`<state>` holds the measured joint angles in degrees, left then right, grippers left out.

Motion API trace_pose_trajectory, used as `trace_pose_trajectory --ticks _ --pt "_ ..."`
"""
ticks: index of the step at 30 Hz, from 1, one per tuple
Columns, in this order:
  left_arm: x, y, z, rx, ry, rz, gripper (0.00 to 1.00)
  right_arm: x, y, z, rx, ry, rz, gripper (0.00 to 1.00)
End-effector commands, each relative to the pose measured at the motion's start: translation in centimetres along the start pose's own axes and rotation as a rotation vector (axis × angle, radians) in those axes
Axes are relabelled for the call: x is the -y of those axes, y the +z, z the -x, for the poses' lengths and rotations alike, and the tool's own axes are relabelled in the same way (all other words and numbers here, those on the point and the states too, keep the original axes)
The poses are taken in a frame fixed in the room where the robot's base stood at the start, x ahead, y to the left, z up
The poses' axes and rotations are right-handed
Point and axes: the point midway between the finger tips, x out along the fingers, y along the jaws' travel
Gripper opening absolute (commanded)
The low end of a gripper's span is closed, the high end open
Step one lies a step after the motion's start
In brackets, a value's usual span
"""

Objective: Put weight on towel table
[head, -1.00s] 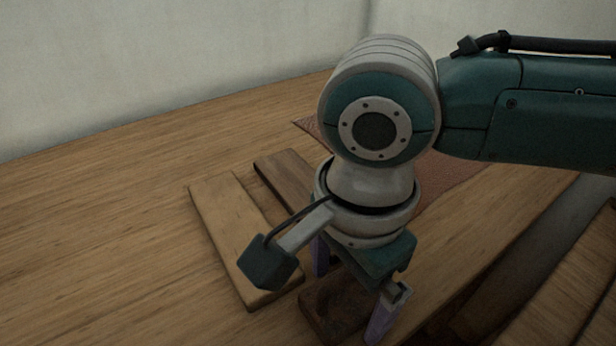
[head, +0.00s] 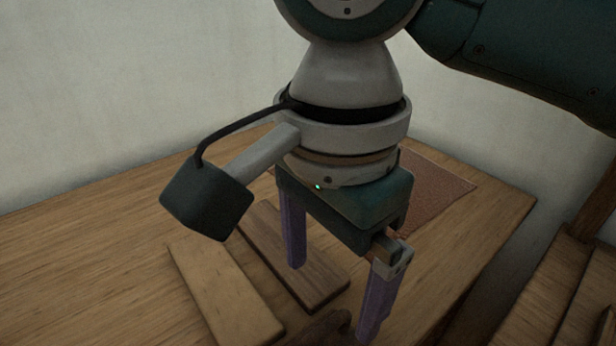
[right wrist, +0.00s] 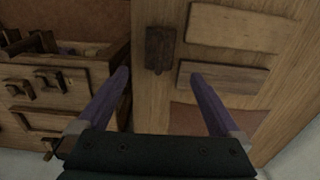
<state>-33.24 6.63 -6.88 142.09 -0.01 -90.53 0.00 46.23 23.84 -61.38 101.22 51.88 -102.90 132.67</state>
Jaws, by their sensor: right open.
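My right gripper (head: 332,300) is open and empty, pointing down over the wooden table (head: 90,240) with its purple fingers apart. It also shows in the right wrist view (right wrist: 160,75). A dark brown block, which looks like the weight (right wrist: 160,48), lies near the table's edge, just beyond the fingertips in that view. In the head view the weight (head: 330,328) is partly cut off by the bottom edge. A reddish-brown cloth (head: 440,182) lies flat on the table behind the gripper; it shows partly between the fingers in the wrist view. My left gripper is out of view.
A pale board (head: 222,290) and a darker board (head: 290,255) lie side by side left of the gripper. A wooden unit with drawers (right wrist: 55,85) stands beside the table. The table's left part is clear. A pale wall (head: 100,90) rises behind.

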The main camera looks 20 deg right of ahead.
Motion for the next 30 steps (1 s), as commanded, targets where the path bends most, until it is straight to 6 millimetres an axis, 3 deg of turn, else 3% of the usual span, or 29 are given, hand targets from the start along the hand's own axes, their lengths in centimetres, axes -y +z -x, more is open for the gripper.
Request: trace_pose_trajectory --ticks 5,10,14,18,24,30 --pt "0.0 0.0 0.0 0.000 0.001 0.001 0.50 -0.4 1.3 -0.5 0.038 -0.019 0.089 1.00" --pt "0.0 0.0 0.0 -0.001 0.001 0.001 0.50 -1.8 5.5 -1.7 0.163 -0.162 0.456 1.00" --pt "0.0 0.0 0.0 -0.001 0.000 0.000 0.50 -3.1 6.5 -2.1 0.165 -0.338 0.753 1.00" --pt "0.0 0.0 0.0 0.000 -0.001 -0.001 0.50 -5.8 3.9 -3.0 0.021 -0.425 0.997 1.00" --pt "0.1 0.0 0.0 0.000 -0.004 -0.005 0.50 -11.7 -2.0 -4.2 -0.205 -0.301 1.257 1.00" --pt "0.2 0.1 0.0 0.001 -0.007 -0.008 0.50 -14.6 -4.5 -4.3 -0.280 -0.191 1.373 1.00"
